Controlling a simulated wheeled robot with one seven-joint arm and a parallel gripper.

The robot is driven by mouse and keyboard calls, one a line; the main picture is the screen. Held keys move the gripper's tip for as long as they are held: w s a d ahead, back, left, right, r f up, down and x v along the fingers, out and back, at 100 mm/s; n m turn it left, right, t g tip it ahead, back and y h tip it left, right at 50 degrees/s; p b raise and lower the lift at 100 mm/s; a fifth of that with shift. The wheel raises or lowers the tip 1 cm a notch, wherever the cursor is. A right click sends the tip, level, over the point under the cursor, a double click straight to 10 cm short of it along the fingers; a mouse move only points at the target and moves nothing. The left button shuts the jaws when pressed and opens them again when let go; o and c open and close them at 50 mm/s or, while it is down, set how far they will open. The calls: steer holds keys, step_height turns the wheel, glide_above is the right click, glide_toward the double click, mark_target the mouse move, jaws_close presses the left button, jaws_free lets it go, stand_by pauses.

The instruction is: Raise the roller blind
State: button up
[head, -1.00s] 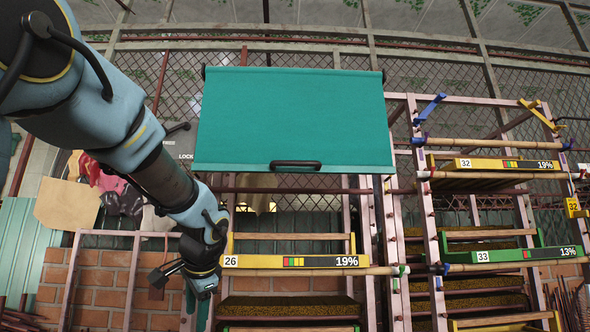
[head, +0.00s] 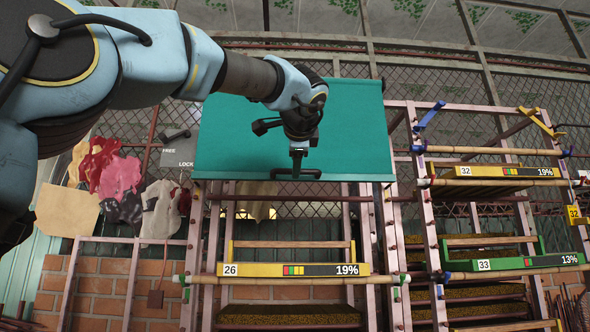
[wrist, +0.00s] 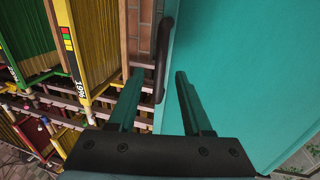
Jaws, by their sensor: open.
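The teal roller blind (head: 350,130) hangs partly down in front of the mesh wall, above the rack. Its black handle bar (head: 308,173) sits along its bottom edge. My gripper (head: 298,158) is in front of the lower part of the blind, just above the handle. In the wrist view my gripper (wrist: 157,88) is open with two teal fingers and nothing held. There the handle (wrist: 164,58) lies just ahead of the fingertips, roughly between them, and the blind (wrist: 240,70) fills the right side. I cannot tell whether the fingers touch the handle.
A grey FREE/LOCK plate (head: 180,152) with a black lever is left of the blind. Drying racks with a yellow tray labelled 26 (head: 292,269) stand below. A taller rack with trays 32 (head: 497,171) and 33 (head: 515,263) stands right. Cloths (head: 115,180) hang left.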

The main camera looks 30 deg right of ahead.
steer(key=shift+p+x, duration=0.4)
steer(key=shift+x, duration=1.95)
jaws_close()
